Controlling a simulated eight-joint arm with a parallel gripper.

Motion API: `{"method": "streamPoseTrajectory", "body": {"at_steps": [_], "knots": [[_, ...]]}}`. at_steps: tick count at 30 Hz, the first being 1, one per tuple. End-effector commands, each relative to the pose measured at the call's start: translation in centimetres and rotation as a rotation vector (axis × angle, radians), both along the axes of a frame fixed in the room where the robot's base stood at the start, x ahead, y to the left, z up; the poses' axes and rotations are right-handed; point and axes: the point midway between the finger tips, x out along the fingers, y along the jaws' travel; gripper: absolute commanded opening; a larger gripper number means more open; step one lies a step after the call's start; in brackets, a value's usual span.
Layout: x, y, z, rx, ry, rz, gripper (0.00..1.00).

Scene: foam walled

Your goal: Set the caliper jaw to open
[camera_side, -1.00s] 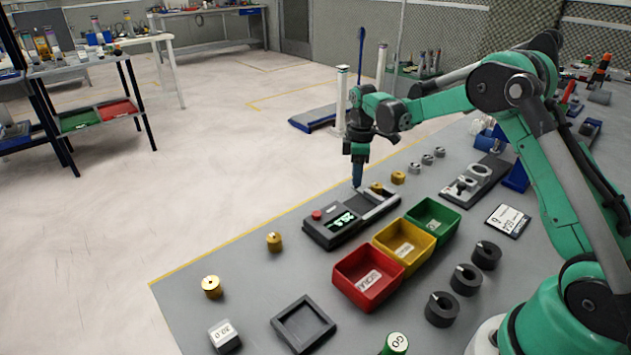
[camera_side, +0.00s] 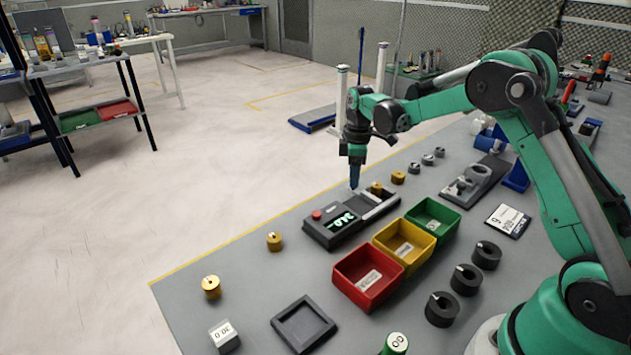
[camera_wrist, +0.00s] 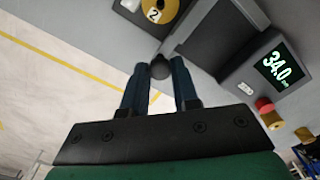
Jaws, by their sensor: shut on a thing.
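The caliper (camera_side: 335,232) is a dark, long device on the bench, with a green-lit display, a red button (camera_side: 317,214) and a grey rail. In the wrist view its display (camera_wrist: 274,66) reads 34.0. My gripper (camera_side: 354,186) points down at the caliper's far side. In the wrist view my gripper (camera_wrist: 160,75) has its two blue fingers on either side of a small dark round knob (camera_wrist: 159,67) and is shut on it. The knob appears to belong to the sliding jaw; the fingers partly hide it.
A brass cylinder marked 2 (camera_wrist: 156,12) is close to the knob; more brass pieces (camera_side: 274,242) stand around. Red (camera_side: 370,277), yellow (camera_side: 404,243) and green (camera_side: 434,218) bins sit in front of the caliper. Several dark rings (camera_side: 466,279) lie to the right.

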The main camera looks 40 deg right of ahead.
Motion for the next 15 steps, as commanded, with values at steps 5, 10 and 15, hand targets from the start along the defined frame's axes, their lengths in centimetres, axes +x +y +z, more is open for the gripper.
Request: {"method": "streamPoseTrajectory", "body": {"at_steps": [5, 10, 15], "knots": [[0.0, 3.2, 0.0, 0.0, 0.0, 0.006, 0.0], [0.0, 4.1, 0.0, 0.002, -0.001, 0.003, 0.0], [0.0, 4.2, 0.0, 0.006, 0.0, 0.005, 0.0]]}}
